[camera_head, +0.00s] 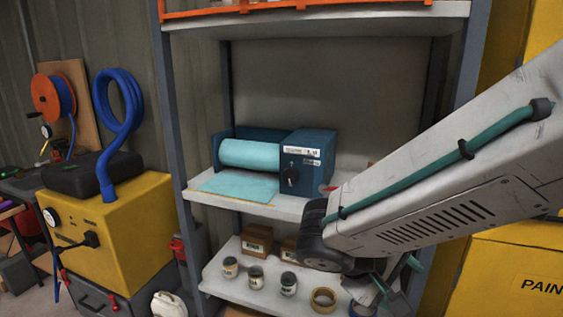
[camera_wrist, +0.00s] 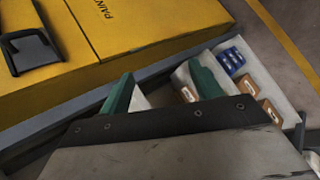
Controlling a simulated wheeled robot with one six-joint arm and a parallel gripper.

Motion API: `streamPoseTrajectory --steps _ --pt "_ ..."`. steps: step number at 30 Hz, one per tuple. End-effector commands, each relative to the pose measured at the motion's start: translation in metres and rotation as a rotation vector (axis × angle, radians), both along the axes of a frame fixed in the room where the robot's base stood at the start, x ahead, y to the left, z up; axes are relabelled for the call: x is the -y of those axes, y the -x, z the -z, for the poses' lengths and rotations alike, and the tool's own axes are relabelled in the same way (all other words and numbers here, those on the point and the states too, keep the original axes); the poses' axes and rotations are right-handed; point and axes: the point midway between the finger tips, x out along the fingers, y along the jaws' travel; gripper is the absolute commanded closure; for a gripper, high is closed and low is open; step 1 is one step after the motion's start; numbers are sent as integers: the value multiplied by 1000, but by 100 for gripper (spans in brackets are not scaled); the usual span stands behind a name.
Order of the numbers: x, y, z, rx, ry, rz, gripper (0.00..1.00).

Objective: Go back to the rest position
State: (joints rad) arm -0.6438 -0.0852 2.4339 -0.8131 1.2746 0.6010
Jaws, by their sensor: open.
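My arm reaches in from the right in the head view, in front of the shelf rack. My gripper (camera_head: 398,288) hangs at the arm's lower end, near the front of the lower shelf, partly hidden behind the wrist joint. The fingertips point toward the shelf side and the yellow cabinet.
The lower shelf (camera_head: 240,284) holds several jars, a tape roll (camera_head: 323,299) and cardboard boxes (camera_head: 257,241). A blue roller machine (camera_head: 308,165) stands on the shelf above. A yellow paint cabinet (camera_head: 510,270) is close on the right. A yellow unit (camera_head: 140,225) stands left.

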Motion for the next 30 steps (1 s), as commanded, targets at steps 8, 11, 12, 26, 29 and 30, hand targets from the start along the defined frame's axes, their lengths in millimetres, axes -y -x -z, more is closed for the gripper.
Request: streamPoseTrajectory --steps 8,11,12,26,29,30 --pt "32 92 -16 -224 -513 182 36" --pt "32 111 -27 -182 -687 234 36" --pt "32 116 -32 -150 -743 260 36" --pt "60 131 -58 68 -863 415 36" --pt "60 131 -58 67 -862 414 36" --pt "60 131 -58 67 -862 414 36"
